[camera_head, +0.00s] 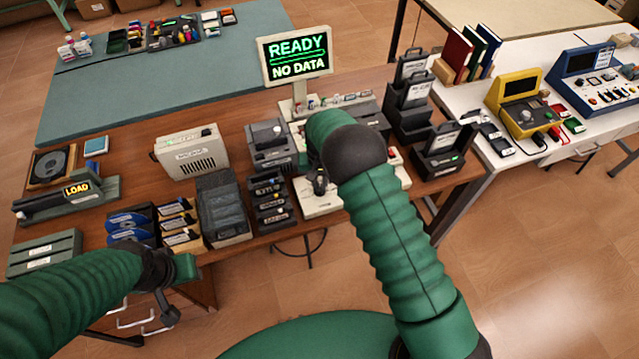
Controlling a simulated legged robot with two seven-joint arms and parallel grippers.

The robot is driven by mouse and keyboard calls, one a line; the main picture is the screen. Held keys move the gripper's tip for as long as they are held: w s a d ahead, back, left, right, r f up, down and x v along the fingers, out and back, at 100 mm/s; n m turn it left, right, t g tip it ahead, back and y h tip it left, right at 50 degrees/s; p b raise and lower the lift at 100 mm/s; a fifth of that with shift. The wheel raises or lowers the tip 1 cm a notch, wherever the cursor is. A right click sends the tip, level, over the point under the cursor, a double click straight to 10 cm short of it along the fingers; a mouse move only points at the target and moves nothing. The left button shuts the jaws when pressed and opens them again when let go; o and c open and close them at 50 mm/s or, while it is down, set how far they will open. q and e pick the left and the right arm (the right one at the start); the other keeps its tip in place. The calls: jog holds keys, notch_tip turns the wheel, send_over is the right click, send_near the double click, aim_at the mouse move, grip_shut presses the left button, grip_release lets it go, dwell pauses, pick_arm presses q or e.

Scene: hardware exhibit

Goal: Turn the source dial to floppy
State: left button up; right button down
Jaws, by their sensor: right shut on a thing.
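The source dial itself is hidden or too small to make out. A cream panel (318,208) lies at the front middle of the wooden table, partly covered by my right arm. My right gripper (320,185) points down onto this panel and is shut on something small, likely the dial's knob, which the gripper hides.
Left of the panel stand dark racks (271,203), a grey bin (222,208), blue disks (128,222) and a "LOAD" unit (68,199). A beige box (191,153) stands behind. Black stands (408,108) rise to the right. A white table (540,150) holds yellow and blue devices.

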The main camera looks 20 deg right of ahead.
jog(key=shift+n, duration=0.3)
jog(key=n, duration=0.3)
jog(key=shift+n+b, duration=0.3)
jog(key=shift+b, duration=0.1)
jog(key=n, duration=0.3)
jog(key=shift+n, duration=0.4)
jog(key=n, duration=0.3)
jog(key=shift+n, duration=0.3)
jog(key=n, duration=0.4)
jog(key=shift+r, duration=0.1)
jog(key=c, duration=1.4)
grip_release()
jog(key=shift+c, duration=0.2)
